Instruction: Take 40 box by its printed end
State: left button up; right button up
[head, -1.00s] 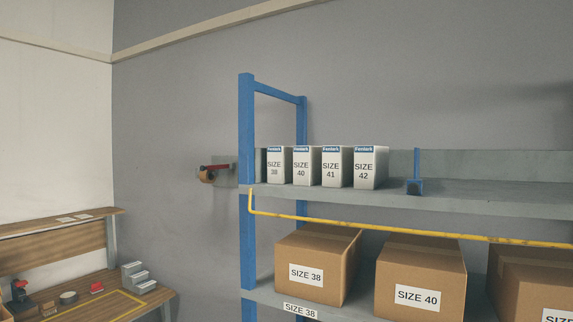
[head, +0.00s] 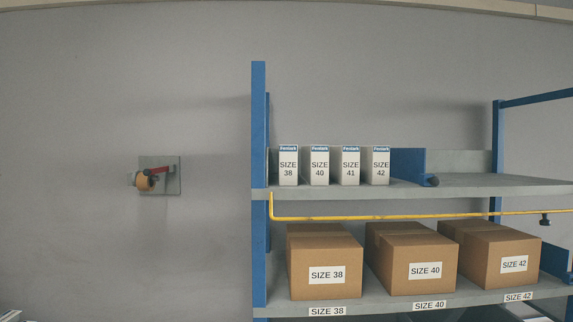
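The narrow white size 40 box (head: 319,168) stands upright on the upper shelf (head: 470,184), its printed end facing me with a blue Fenlark band on top. It is second from the left in a row, between the size 38 box (head: 288,168) and the size 41 box (head: 350,168). The size 42 box (head: 380,168) is at the row's right end. A brown carton marked size 40 (head: 410,260) sits on the shelf below. Neither of my grippers shows in the head view.
A blue divider (head: 408,163) stands right of the row; the upper shelf beyond it is bare. A yellow rail (head: 400,216) runs below its front. Brown size 38 (head: 325,262) and size 42 (head: 490,252) cartons flank the size 40 carton. A tape dispenser (head: 150,178) hangs on the wall at left.

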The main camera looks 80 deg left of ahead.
aim_at(314, 159)
jog(key=u, duration=1.65)
